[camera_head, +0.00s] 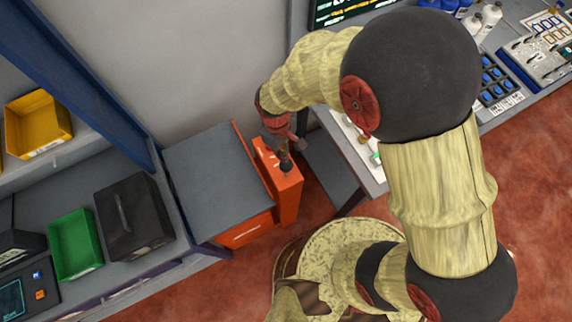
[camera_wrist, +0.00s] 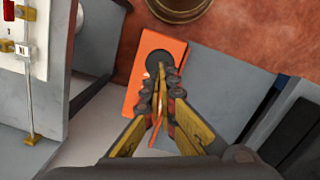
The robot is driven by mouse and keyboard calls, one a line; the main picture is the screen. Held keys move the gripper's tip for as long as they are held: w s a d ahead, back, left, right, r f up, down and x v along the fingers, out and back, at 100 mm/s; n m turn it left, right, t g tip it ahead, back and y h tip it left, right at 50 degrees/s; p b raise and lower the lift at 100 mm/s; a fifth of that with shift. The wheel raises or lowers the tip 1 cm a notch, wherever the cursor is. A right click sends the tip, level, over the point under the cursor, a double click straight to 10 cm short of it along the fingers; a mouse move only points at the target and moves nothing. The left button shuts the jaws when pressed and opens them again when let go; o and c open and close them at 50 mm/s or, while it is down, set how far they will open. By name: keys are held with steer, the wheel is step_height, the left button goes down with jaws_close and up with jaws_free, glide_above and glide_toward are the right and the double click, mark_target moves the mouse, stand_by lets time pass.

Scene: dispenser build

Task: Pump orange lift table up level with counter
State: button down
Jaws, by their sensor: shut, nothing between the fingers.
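The orange lift table has a grey top (camera_head: 215,180) and stands between the left shelf unit and the right counter. Its orange pump housing (camera_head: 287,200) rises on its right side, with a dark round pump knob (camera_head: 286,169) on top. In the wrist view, the knob (camera_wrist: 159,61) sits on the orange housing (camera_wrist: 148,97), right at my fingertips. My gripper (camera_wrist: 162,76) is shut and empty, pointing down over the knob; it also shows in the head view (camera_head: 284,156). I cannot tell whether the fingertips touch the knob. The grey top (camera_wrist: 215,80) is to its right.
The right counter (camera_head: 372,182) carries bottles and devices. The left shelf unit holds a yellow bin (camera_head: 38,125), a green bin (camera_head: 75,243) and a black box (camera_head: 133,217). A blue post (camera_head: 75,80) stands beside the lift table. Red floor is open at the lower right.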

mark_target(283, 167)
steer(key=shift+f+b, duration=0.5)
steer(key=shift+f, duration=0.65)
steer(key=shift+s+f, duration=0.1)
step_height(283, 167, down, 9)
steer(key=b, duration=0.6)
steer(key=shift+d, duration=0.1)
steer(key=shift+r, duration=0.25)
steer(key=shift+w+a+r, duration=0.15)
steer(key=shift+w+a, duration=0.05)
steer(key=shift+a, duration=0.1)
steer(key=shift+w+a+r+p, duration=0.15)
steer(key=shift+w+a+r, duration=0.05)
steer(key=shift+w+a, duration=0.25)
steer(key=shift+w+a+r+p, duration=0.15)
steer(key=shift+w+a, duration=0.15)
steer(key=shift+a, duration=0.2)
